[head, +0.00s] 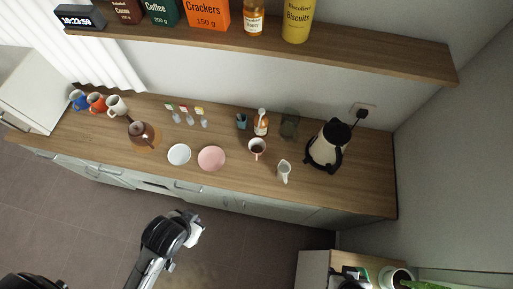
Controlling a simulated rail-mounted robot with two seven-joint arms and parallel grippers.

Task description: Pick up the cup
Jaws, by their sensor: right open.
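Several cups stand on the wooden counter. At its left end are a blue cup (77,101), an orange-red cup (96,102) and a white cup (116,105). A pale cup with dark contents (257,148) stands right of the middle, and a small dark teal cup (241,121) stands behind it. I cannot tell which one the task means. My right gripper (195,232) is open and empty over the floor, in front of the counter and apart from all cups. My left gripper does not show.
The counter (340,187) also holds a white plate (179,154), a pink plate (211,158), a small white jug (284,170), a bottle (261,122) and a kettle (329,145). A shelf (345,58) with packages hangs above. A low cabinet (312,269) stands at lower right.

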